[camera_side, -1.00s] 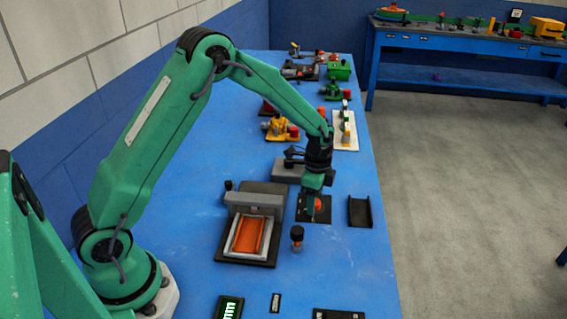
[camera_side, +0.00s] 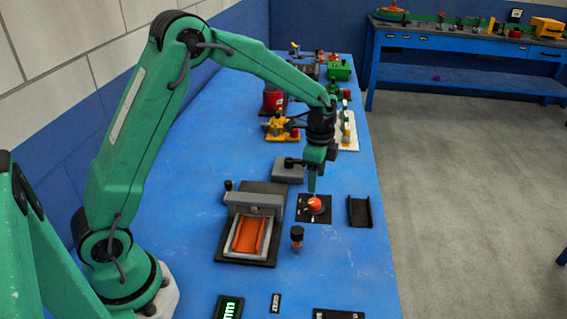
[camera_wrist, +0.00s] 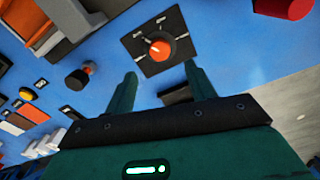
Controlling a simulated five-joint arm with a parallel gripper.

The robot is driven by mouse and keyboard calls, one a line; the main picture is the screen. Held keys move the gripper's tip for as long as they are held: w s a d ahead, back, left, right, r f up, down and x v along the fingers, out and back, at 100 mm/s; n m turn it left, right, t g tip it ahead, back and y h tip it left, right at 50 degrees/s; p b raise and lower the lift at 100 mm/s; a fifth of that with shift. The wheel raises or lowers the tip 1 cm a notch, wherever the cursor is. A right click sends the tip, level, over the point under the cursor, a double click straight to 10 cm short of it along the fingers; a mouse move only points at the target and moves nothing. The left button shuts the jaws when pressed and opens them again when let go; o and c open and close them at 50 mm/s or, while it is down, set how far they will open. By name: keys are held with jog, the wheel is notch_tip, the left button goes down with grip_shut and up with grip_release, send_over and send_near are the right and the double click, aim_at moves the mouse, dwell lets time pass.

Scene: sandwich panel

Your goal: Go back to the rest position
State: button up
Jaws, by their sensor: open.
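My gripper (camera_side: 313,182) hangs from my arm above the blue bench. In the wrist view my gripper (camera_wrist: 158,85) shows two green fingers spread apart with nothing between them. An orange-red knob (camera_side: 315,204) on a black square plate lies just below the fingers in the side view. The knob (camera_wrist: 161,49) also shows in the wrist view, beyond the fingertips and apart from them. No marker of a rest position can be made out.
A grey press-like fixture with an orange tray (camera_side: 249,236) stands left of the knob. A black-capped post (camera_side: 297,238) stands in front, and a black channel (camera_side: 360,211) lies right. Several coloured devices (camera_side: 282,128) stand behind. The bench's right edge is close.

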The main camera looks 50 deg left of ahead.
jog(key=shift+r, duration=0.15)
jog(key=s+r+n+t, duration=0.3)
jog(key=s+r+n, duration=0.3)
jog(key=s+r, duration=0.7)
jog(key=s+r+n+t, duration=0.2)
jog(key=s+n, duration=0.4)
jog(key=s, duration=0.7)
jog(key=shift+s+a+r+t, duration=0.2)
jog(key=shift+a+r+t, duration=0.1)
jog(key=shift+a+r, duration=0.1)
